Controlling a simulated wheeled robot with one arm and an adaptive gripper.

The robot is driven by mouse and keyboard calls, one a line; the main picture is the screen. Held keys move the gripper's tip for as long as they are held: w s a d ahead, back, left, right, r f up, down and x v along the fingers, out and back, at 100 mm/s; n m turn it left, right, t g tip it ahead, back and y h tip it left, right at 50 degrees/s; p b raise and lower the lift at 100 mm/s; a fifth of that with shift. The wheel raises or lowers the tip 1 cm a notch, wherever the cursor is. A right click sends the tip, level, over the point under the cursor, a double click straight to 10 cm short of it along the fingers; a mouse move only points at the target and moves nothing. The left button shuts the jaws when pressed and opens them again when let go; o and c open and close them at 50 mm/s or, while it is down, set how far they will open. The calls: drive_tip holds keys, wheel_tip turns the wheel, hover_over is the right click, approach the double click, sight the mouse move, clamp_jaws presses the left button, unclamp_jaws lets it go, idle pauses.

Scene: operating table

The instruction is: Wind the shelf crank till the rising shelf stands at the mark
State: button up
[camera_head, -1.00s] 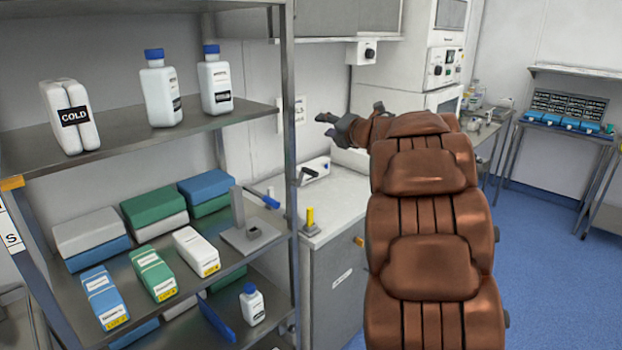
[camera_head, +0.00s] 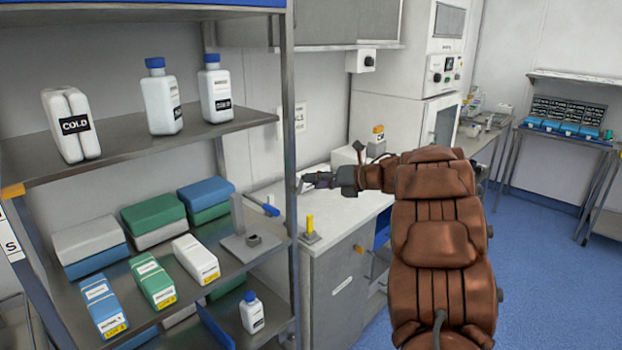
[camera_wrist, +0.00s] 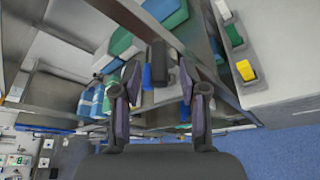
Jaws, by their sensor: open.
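The shelf rack (camera_head: 130,148) stands at the left, with several shelves on metal posts. I cannot pick out the crank or the moving shelf for certain. A grey bracket with an upright post (camera_head: 238,214) stands at the right end of the middle shelf. A yellow upright piece (camera_head: 310,224) stands on a small base at the counter's front edge; a yellow block shows in the wrist view (camera_wrist: 246,70). My gripper (camera_head: 305,183) is open over the counter, beside the rack's right post. In the wrist view a dark cylinder (camera_wrist: 159,62) shows between its fingers; I see no contact.
White bottles with blue caps (camera_head: 161,98) stand on the upper shelf; green, blue and white boxes (camera_head: 153,217) fill the middle shelf. The white counter (camera_head: 345,212) holds a blue-ended bar (camera_head: 265,206). Blue floor (camera_head: 545,260) is clear at the right.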

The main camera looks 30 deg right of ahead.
drive_tip(key=shift+x, duration=1.2)
drive_tip(key=shift+c, duration=0.3)
clamp_jaws()
